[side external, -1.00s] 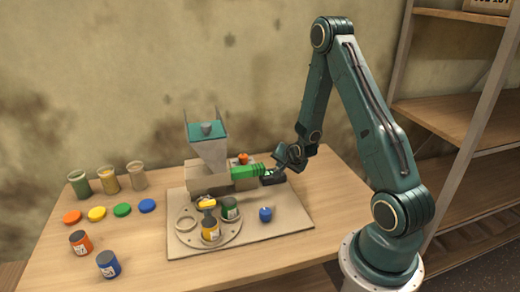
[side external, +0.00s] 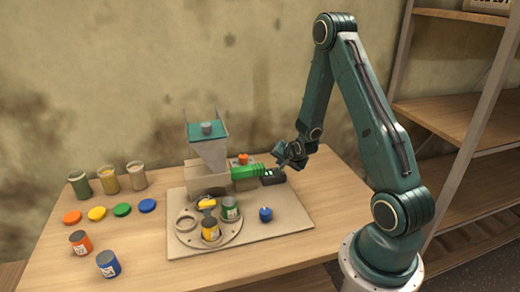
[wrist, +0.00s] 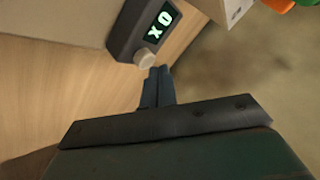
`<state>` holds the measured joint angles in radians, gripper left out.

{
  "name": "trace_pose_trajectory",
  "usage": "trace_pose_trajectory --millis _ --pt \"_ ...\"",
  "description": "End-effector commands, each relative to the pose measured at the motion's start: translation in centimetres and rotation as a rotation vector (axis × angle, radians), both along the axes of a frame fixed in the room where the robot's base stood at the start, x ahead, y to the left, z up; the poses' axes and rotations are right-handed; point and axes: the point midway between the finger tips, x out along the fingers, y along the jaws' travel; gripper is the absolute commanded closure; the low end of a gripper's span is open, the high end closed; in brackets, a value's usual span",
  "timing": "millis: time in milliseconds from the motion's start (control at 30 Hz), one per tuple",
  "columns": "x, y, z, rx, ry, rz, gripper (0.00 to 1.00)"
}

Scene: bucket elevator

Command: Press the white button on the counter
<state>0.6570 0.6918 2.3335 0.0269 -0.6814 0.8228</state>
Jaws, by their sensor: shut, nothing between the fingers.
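The counter (wrist: 133,29) is a dark box with a lit green display in the wrist view. It also shows in the side view (side external: 273,178), at the right end of the green part of the machine. The white button (wrist: 146,58) is a round off-white knob at the counter's end. My gripper (wrist: 160,72) is shut and empty, its fingertips close beside the button in the picture. I cannot tell whether they touch it. In the side view my gripper (side external: 281,162) is just above the counter; the button is not discernible there.
The machine with its hopper (side external: 208,150) stands left of the counter. Lids, jars and cups are at the left. The table's right front is clear.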

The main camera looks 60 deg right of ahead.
Motion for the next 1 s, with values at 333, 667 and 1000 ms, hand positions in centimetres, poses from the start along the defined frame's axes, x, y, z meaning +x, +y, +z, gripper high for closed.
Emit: trace_pose_trajectory --millis 333,667,1000 --pt "0.0 0.0 0.7 -0.001 -0.001 0.000 1.00" --pt "0.0 0.0 1.0 -0.002 -0.002 0.000 1.00" --pt "0.0 0.0 3.2 -0.003 -0.003 0.000 1.00"
